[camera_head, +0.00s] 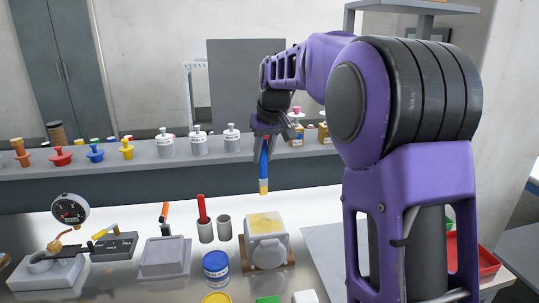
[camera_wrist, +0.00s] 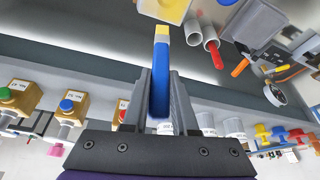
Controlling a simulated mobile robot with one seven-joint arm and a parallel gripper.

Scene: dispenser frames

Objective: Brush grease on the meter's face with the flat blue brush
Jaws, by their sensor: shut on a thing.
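My gripper (camera_head: 265,126) is shut on the flat blue brush (camera_head: 264,158), which hangs bristles down above the bench. In the wrist view the brush (camera_wrist: 161,65) sits between the two fingers of my gripper (camera_wrist: 161,75), its pale yellow bristles pointing away. Below it stands a grey container (camera_head: 267,249) with a yellow, grease-like surface on top; the brush tip looks apart from it. The meter (camera_head: 69,210), a round dial with a dark lower part, stands on a pale base at the far left. It also shows in the wrist view (camera_wrist: 275,94).
Two cylindrical holders (camera_head: 224,228) stand left of the grey container, one with a red-handled tool. A blue jar (camera_head: 216,270), a grey box (camera_head: 165,257) and a dark device (camera_head: 113,246) stand nearby. A shelf (camera_head: 190,160) with bottles and knobs runs behind. A red tray (camera_head: 480,255) is at right.

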